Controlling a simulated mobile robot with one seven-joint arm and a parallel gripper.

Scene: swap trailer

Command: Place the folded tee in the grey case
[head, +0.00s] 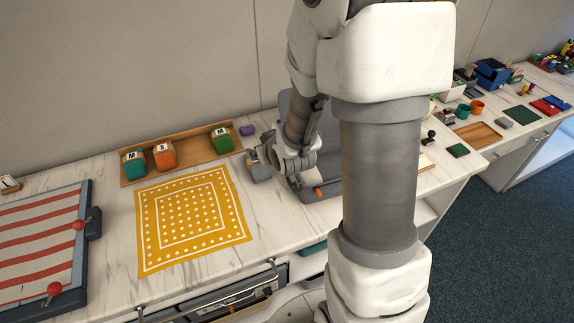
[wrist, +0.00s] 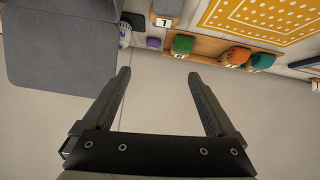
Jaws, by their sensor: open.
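Three folded tees with white size tags stand in a row in a shallow brown tray (head: 184,172): a teal one (head: 134,166), an orange one (head: 164,156) and a green one (head: 222,139). They show inverted along the top right of the wrist view. A grey bundle with a white tag (wrist: 165,12) lies between the tray and the case. The grey case (head: 325,197) stands open, its raised lid partly behind my arm; it also shows in the wrist view (wrist: 62,52). My gripper (wrist: 160,72) is open and empty, near the case; its fingertips are unclear in the head view.
A yellow patterned cloth (head: 190,222) lies flat in front of the tray. A red-striped board (head: 40,240) is at the left. A purple object (head: 247,130) sits between tray and case. My arm hides much of the counter's right part. A second counter with small items is farther right.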

